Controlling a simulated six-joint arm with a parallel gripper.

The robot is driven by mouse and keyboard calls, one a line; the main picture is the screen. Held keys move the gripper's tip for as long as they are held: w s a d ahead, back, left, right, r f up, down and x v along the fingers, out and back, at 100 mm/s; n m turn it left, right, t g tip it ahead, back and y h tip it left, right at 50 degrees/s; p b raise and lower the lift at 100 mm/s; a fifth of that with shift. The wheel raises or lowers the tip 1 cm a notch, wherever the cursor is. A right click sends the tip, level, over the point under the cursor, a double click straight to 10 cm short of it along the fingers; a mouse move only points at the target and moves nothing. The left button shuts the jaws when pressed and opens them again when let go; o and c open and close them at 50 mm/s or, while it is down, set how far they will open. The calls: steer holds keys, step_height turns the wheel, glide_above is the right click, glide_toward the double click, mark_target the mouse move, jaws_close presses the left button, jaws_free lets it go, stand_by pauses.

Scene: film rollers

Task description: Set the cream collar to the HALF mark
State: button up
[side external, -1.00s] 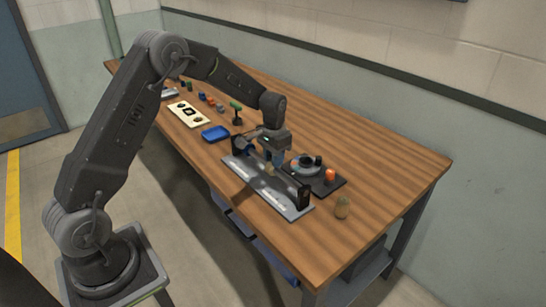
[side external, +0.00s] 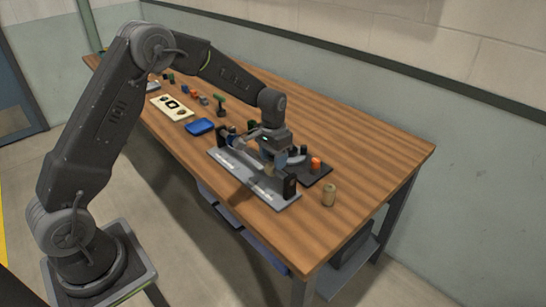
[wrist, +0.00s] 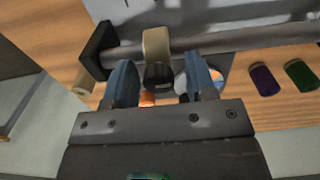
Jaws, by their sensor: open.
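The cream collar (wrist: 157,45) sits around a grey rod (wrist: 225,41) in the wrist view, near the rod's black end support (wrist: 98,50). A dark block shows just below the collar. My gripper (wrist: 160,72) is open, with one blue finger on each side of the collar's line and a gap to either side. In the side view my gripper (side external: 279,161) is low over the grey fixture (side external: 230,166), close to its right end support (side external: 290,185). The collar is mostly hidden there. I cannot read a HALF mark in either view.
A tan cylinder (side external: 328,195) stands near the fixture's right end. A blue tray (side external: 200,126) and cream board (side external: 171,107) lie left. The table's back right is clear.

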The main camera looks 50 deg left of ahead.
step_height(320, 180, up, 14)
stand_by(0.6)
steer(key=s+d+r+t, duration=0.35)
steer(key=s+r, duration=0.55)
steer(key=s, duration=0.4)
steer(key=s+d+f+t, duration=0.2)
steer(key=s+d, duration=0.1)
steer(key=s, duration=1.3)
